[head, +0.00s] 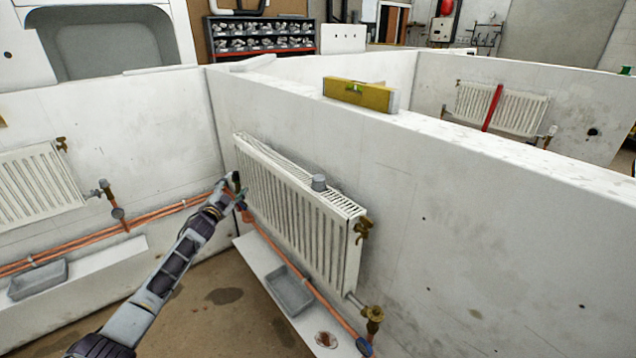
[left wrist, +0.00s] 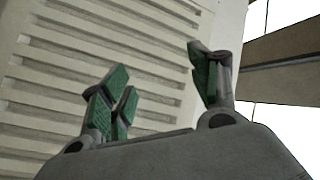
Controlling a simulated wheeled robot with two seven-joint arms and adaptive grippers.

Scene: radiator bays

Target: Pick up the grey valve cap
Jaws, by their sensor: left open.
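The cap does not show in the left wrist view. My right gripper is in neither view.
A yellow spirit level (head: 361,95) lies on top of the partition wall (head: 450,150). A brass valve (head: 373,318) and copper pipes are at the radiator's lower right. A grey tray (head: 289,291) sits on the ledge below. Another radiator (head: 38,185) hangs at the left.

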